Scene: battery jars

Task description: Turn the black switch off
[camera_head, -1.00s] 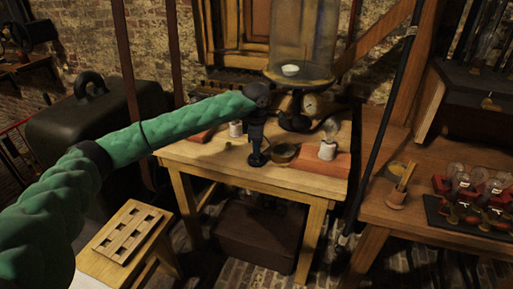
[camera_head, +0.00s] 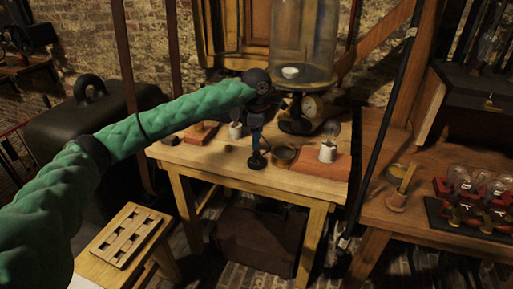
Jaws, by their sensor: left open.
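My left arm comes in from the left in green sleeving, and its dark left gripper (camera_head: 257,132) points down over the wooden table (camera_head: 225,158). The gripper is open. A small black piece with a round foot (camera_head: 257,160) shows on the table directly below it. I cannot tell whether this is the black switch, or whether the gripper touches it. No switch lever or its position can be made out. My right gripper is not in view.
A brass-coloured dish (camera_head: 284,155) and a white lamp holder on a reddish board (camera_head: 318,168) lie right of the gripper. A glass bell jar (camera_head: 304,40) stands behind. A second bench (camera_head: 385,215) with bulbs is at right. The table's front strip is clear.

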